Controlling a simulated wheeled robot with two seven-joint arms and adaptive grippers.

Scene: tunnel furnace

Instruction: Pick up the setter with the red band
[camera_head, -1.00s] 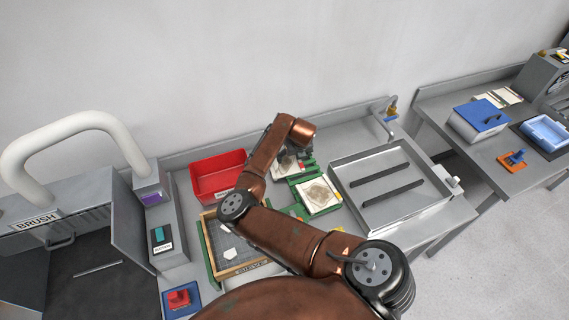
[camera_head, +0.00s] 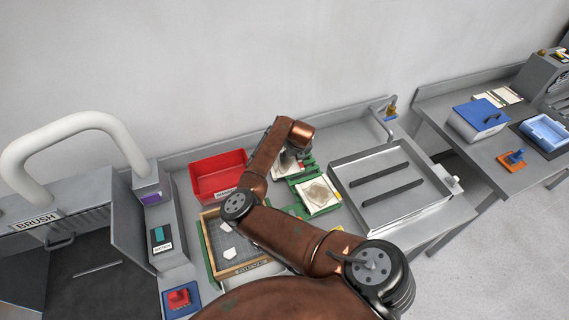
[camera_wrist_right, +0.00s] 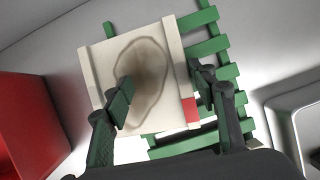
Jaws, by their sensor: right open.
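The setter with the red band (camera_wrist_right: 167,62) is a cream square plate with a brown-grey ring stain. Its red band shows near the lower right corner in the right wrist view. It lies on a green slatted rack (camera_wrist_right: 213,47). My right gripper (camera_wrist_right: 163,88) is open over it. One finger overlaps the plate's face in the picture and the other is by its right edge; contact cannot be told. In the head view this plate (camera_head: 281,174) is partly hidden by my right gripper (camera_head: 290,162). My left gripper is not in view.
A second stained plate (camera_head: 318,194) lies close by to the right. A red bin (camera_head: 222,172) stands left, a wood-framed sieve (camera_head: 238,268) in front, and a metal tray with dark bars (camera_head: 350,178) right. A tap (camera_head: 390,112) rises behind the tray.

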